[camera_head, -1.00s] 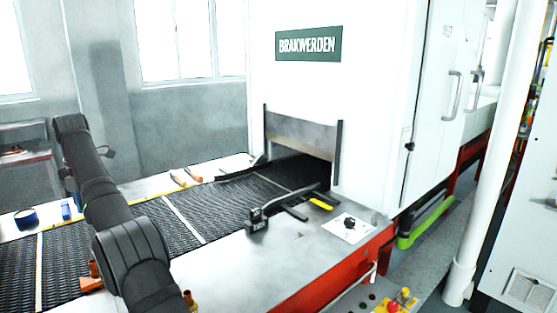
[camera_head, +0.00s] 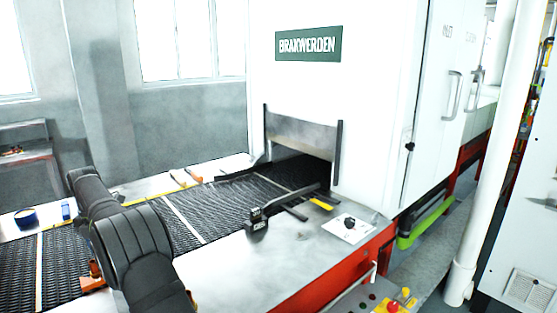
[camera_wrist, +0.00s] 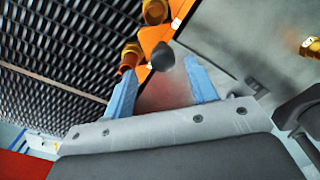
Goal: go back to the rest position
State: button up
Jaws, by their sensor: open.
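My gripper (camera_wrist: 160,68) shows in the wrist view as two blue fingers spread apart on a grey mount. It is open, and nothing is held between the fingers. Beyond the fingertips are an orange bracket (camera_wrist: 152,38) with a dark round knob and yellow-orange fittings, seen against the belt's edge. I cannot tell how far the fingers are from them. In the head view my dark arm crosses the lower left in front of the belt; the gripper itself cannot be made out there.
The dark mesh belt (camera_head: 215,209) runs into the white machine's opening (camera_head: 300,150). A blue roll (camera_head: 26,218) lies on the far side. A red button (camera_head: 393,306) is at the bottom right.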

notch_tip(320, 180, down, 4)
jog(key=shift+r, duration=0.15)
jog(key=shift+s+d, duration=0.7)
jog(key=shift+o, duration=0.2)
jog(key=o, duration=1)
notch_tip(320, 180, up, 14)
jog(key=m, duration=0.9)
jog(key=f, duration=1)
jog(key=shift+s+d, duration=0.35)
jog(key=shift+d, duration=0.05)
